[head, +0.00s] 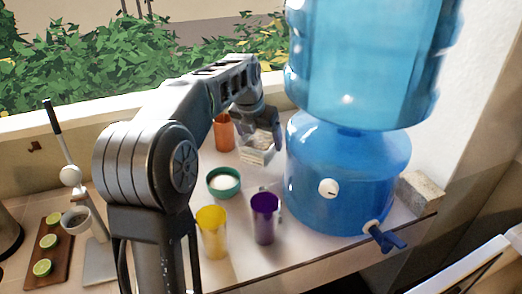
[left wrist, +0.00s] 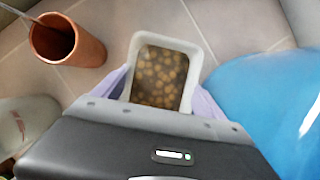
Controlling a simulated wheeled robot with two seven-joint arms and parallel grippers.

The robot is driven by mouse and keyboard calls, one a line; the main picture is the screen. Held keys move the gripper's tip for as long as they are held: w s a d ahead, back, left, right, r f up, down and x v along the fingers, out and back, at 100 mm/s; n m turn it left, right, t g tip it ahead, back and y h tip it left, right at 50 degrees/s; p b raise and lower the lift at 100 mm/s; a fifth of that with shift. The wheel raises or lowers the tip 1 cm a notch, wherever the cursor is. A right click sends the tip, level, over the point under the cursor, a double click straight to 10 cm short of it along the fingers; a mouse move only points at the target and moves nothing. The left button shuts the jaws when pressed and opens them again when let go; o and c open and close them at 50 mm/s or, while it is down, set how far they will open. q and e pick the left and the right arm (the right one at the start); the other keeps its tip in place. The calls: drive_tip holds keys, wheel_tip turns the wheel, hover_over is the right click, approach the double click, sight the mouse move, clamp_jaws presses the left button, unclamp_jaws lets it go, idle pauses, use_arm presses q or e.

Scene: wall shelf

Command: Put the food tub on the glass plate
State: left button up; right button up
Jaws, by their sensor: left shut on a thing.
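The food tub (left wrist: 160,76) is a white-rimmed rectangular container with brown round pieces inside, in the upper middle of the left wrist view. My left gripper (head: 260,142) is shut on the tub, with a pale finger on each side of it. In the head view the tub (head: 254,156) shows small and pale below the gripper, beside the blue water dispenser. I cannot tell whether it touches the tiled counter. I cannot make out the glass plate in either view. My right gripper is not in view.
The blue water dispenser (head: 330,190) stands close right of the gripper. An orange cup (head: 223,133) is to its left. A green bowl (head: 223,181), yellow cup (head: 212,238) and purple cup (head: 264,222) stand nearer. A lime board (head: 50,250) is at far left.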

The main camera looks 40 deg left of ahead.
sight(261, 149)
use_arm(q)
drive_tip(key=shift+f, duration=1.9)
drive_tip(key=o, duration=1.6)
drive_tip(key=shift+f, duration=0.1)
drive_tip(key=v, duration=0.9)
drive_tip(key=shift+w+d, duration=0.1)
drive_tip(key=shift+w, duration=0.05)
drive_tip(key=shift+b+v, duration=0.65)
drive_tip(key=shift+v, duration=1)
